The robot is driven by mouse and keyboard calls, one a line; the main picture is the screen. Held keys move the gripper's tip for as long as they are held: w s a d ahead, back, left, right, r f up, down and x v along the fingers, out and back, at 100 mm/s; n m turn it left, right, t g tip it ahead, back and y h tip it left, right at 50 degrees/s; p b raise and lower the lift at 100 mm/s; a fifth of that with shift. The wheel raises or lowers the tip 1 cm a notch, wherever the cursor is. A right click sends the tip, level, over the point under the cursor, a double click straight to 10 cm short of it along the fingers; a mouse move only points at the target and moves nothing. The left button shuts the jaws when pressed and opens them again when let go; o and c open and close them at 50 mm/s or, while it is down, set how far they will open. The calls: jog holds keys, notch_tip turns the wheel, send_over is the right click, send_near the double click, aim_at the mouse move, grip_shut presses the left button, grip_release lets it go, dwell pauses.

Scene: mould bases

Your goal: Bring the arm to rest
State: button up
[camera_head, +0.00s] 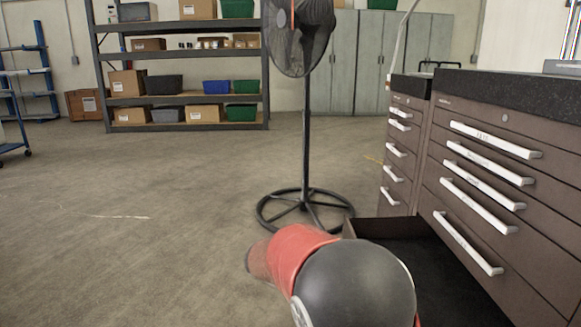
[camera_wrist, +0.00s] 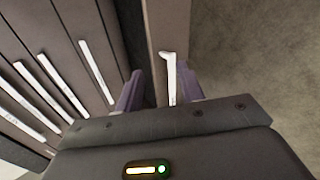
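My gripper (camera_wrist: 158,90) shows in the wrist view with its two purple fingers apart, open. A white handle (camera_wrist: 170,75) on a brown drawer front (camera_wrist: 166,25) appears between the fingers, nearer the right one. Nothing is clamped; I cannot tell whether a finger touches the handle. In the head view my red and black arm reaches down at the bottom centre, and the gripper itself is hidden. A low drawer (camera_head: 440,262) of the brown cabinet (camera_head: 500,180) is pulled out beside my arm, its dark inside visible.
Other white drawer handles (camera_wrist: 98,72) line the cabinet face at left in the wrist view. A black pedestal fan (camera_head: 306,140) stands just beyond the open drawer. Shelves (camera_head: 185,97) with boxes stand at the back. The floor (camera_head: 130,210) to the left is clear.

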jog(key=s+d+r+t+y+p, duration=0.1)
jog(key=s+r+y, duration=0.2)
jog(key=s, duration=0.4)
jog(key=s+d+r+m+t+y+p, duration=0.1)
jog(key=s+r+y, duration=0.3)
jog(key=s, duration=0.4)
jog(key=s+d+r+m+t+y+p, duration=0.1)
jog(key=s+d+r+t+y+p, duration=0.1)
jog(key=s+r, duration=0.3)
jog(key=s+y, duration=0.1)
jog(key=s, duration=0.2)
jog(key=shift+d+r+t+p, duration=0.3)
jog(key=shift+p, duration=0.05)
